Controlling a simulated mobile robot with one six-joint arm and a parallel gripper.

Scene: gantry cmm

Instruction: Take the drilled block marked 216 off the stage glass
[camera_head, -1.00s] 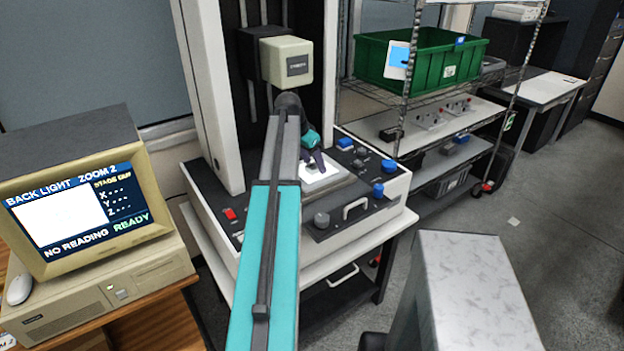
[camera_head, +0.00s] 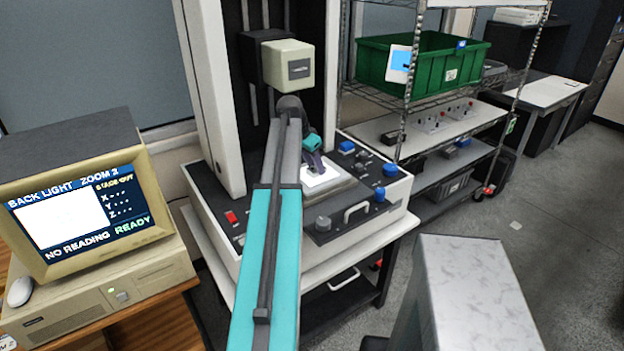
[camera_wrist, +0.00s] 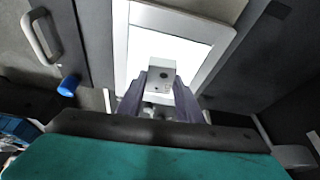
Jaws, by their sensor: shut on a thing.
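The drilled block (camera_wrist: 162,70) is a small pale grey block with dark holes, held between the fingers in the wrist view. I cannot read a number on it. My gripper (camera_wrist: 160,95) is shut on it, with a purple-grey finger on each side. The stage glass (camera_wrist: 150,46) glows white behind the block, inside a pale frame. In the head view my gripper (camera_head: 316,168) is over the lit stage glass (camera_head: 318,182). The block is mostly hidden there. I cannot tell whether it touches the glass.
The measuring machine's optical head (camera_head: 287,64) hangs above and behind the stage. Blue knobs (camera_head: 390,170) and a handle (camera_head: 357,210) line its right and front. A monitor (camera_head: 84,212) reads "NO READING READY". A shelf rack with a green bin (camera_head: 440,62) stands right.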

